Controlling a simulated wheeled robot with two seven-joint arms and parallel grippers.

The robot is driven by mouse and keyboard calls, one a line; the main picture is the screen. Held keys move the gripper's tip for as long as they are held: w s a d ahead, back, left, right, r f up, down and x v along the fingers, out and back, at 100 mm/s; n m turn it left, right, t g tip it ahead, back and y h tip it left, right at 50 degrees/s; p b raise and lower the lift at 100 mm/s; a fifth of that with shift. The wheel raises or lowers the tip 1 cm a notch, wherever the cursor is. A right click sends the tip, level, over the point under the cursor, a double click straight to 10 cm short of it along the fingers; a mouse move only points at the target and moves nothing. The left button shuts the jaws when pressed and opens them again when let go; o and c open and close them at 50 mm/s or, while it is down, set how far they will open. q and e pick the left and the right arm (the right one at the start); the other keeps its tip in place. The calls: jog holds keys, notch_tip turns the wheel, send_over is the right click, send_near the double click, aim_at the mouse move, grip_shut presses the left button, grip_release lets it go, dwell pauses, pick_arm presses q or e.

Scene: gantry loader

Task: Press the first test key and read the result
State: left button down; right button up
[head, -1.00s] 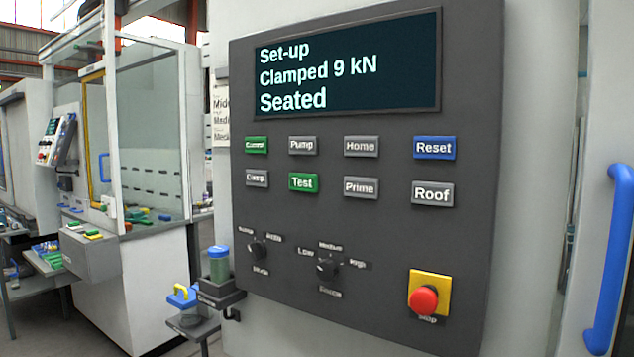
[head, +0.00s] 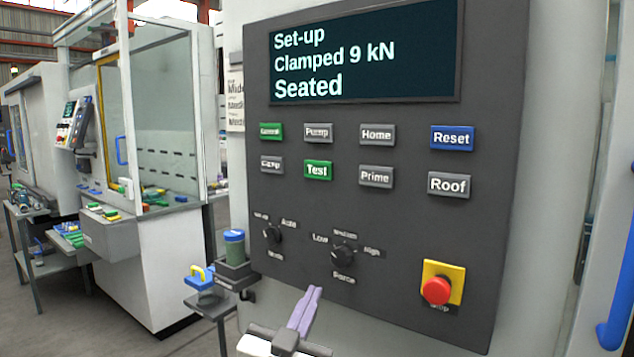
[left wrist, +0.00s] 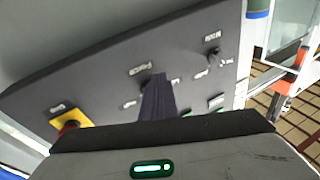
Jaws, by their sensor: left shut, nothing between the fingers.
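The control panel (head: 400,225) is dark grey and stands upright in front of me. Its display (head: 365,52) reads "Set-up, Clamped 9 kN, Seated". The green Test key (head: 318,170) sits in the lower key row; another green key (head: 270,131) is at the upper left. My left gripper (head: 314,290) is shut and empty, its fingers pointing up in front of the panel's lower part, below the force knob (head: 343,254). In the left wrist view its fingers (left wrist: 157,85) overlap the panel near a knob. I cannot tell the gap to the panel. My right gripper is not in view.
A red stop button (head: 436,290) on a yellow plate is at the panel's lower right. A blue handle (head: 620,270) is at the right edge. A small shelf (head: 237,272) with a green jar (head: 234,247) stands left of the panel. Another machine is further left.

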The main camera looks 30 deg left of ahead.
aim_at(318, 170)
pick_arm(q)
jog(key=s+a+r+n+t+y, duration=0.1)
jog(key=s+a+r+n+y, duration=0.1)
jog(key=r, duration=0.8)
jog(key=s+a+r+n+t+y, duration=0.1)
jog(key=r+y, duration=0.3)
jog(key=r, duration=0.6)
jog(key=shift+s+a+r+n+t+y+p, duration=0.35)
jog(key=shift+s+a+n, duration=0.25)
jog(key=shift+a+n, duration=0.2)
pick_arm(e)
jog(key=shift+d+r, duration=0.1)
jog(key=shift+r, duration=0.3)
pick_arm(q)
jog(key=shift+w+f, duration=0.1)
jog(key=shift+f, duration=0.05)
